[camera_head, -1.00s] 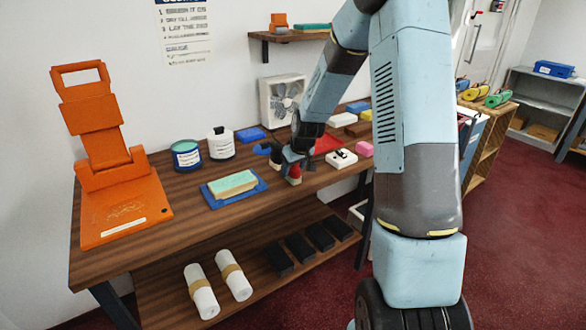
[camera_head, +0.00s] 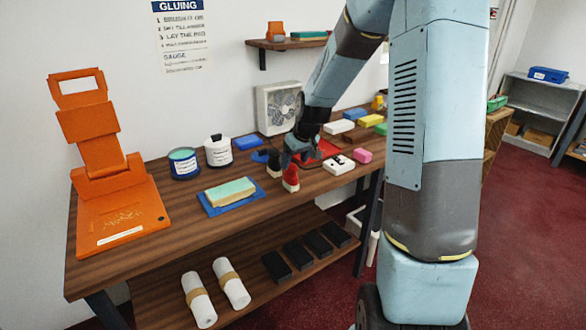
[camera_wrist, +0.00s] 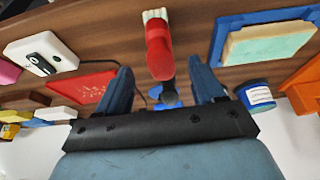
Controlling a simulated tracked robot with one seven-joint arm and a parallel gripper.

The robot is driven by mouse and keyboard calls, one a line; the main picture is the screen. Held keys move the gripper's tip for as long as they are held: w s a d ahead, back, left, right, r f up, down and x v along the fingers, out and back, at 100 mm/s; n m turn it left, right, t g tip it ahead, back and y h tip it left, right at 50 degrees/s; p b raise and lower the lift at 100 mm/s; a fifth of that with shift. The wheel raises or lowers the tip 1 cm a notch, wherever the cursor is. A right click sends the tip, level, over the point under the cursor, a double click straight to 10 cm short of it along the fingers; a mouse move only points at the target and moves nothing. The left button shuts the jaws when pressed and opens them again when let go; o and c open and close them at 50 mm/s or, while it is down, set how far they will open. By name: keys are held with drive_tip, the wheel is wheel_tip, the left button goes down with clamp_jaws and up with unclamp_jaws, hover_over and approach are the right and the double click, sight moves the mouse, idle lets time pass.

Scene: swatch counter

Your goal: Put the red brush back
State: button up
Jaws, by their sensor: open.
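The red brush (camera_head: 291,178) stands near the front edge of the wooden counter, right of the blue tray. In the head view my gripper (camera_head: 294,156) is just behind and above the brush. A blue piece (camera_wrist: 169,96) shows beyond the fingers, partly hidden; I cannot tell its full shape.
A blue tray (camera_head: 214,209) holds a green-topped block. Two tins, a fan (camera_head: 279,108) and an orange stand (camera_head: 108,180) line the back and left.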

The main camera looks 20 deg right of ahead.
drive_tip(key=s+a+r+m+h, duration=0.1)
drive_tip(key=s+a+r+h, duration=0.1)
drive_tip(key=s+r, duration=1.45)
drive_tip(key=s+d+r+m+t, duration=0.1)
drive_tip(key=s+r, duration=0.3)
drive_tip(key=s, duration=1.4)
drive_tip(key=shift+d+m+y, duration=0.15)
drive_tip(key=shift+m+y, duration=0.15)
drive_tip(key=shift+m, duration=0.5)
